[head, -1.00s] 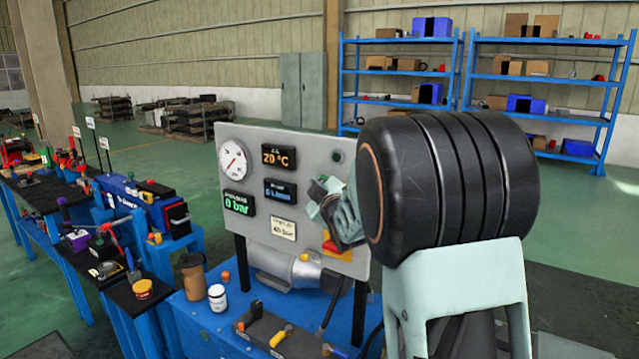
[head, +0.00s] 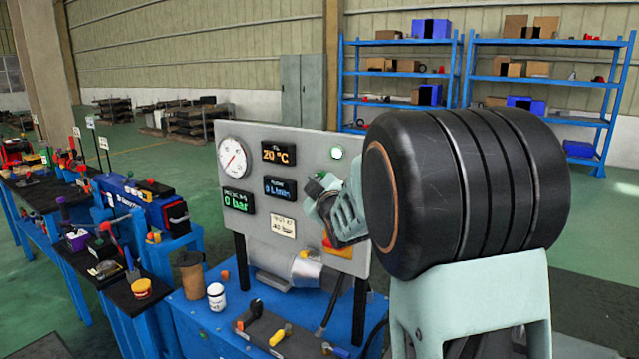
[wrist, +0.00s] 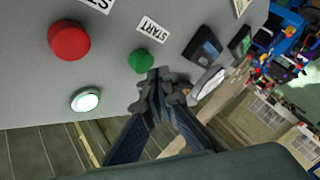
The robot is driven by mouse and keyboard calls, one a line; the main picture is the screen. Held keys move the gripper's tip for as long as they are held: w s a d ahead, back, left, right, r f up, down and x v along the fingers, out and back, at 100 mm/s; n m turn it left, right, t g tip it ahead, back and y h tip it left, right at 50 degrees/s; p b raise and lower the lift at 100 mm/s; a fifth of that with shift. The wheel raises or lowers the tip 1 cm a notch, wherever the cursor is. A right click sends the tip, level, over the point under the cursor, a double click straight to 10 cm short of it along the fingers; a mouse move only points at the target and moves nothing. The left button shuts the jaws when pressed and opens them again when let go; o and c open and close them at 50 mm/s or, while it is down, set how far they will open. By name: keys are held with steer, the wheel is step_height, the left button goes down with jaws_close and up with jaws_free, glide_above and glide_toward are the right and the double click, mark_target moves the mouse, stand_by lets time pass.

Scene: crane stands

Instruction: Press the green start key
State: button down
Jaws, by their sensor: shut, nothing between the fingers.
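The green start key (wrist: 141,61) is a round green button on the grey panel, below the START label (wrist: 152,29) in the wrist view. My gripper (wrist: 157,78) is shut and empty, with its tips just below and right of the key in that view. I cannot tell whether the tips touch the panel.
A large red button (wrist: 69,40) sits beside the key. The panel carries a dial gauge (head: 233,158) and several displays, one reading 0 bar (head: 238,201). A white jar (head: 216,297) stands on the blue bench. Shelves (head: 402,70) are far behind.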

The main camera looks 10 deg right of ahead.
steer(key=shift+a, duration=0.1)
steer(key=s+a+b, duration=0.3)
steer(key=shift+s+a, duration=0.25)
steer(key=shift+s, duration=0.1)
stand_by(0.3)
steer(key=shift+f, duration=0.1)
stand_by(0.4)
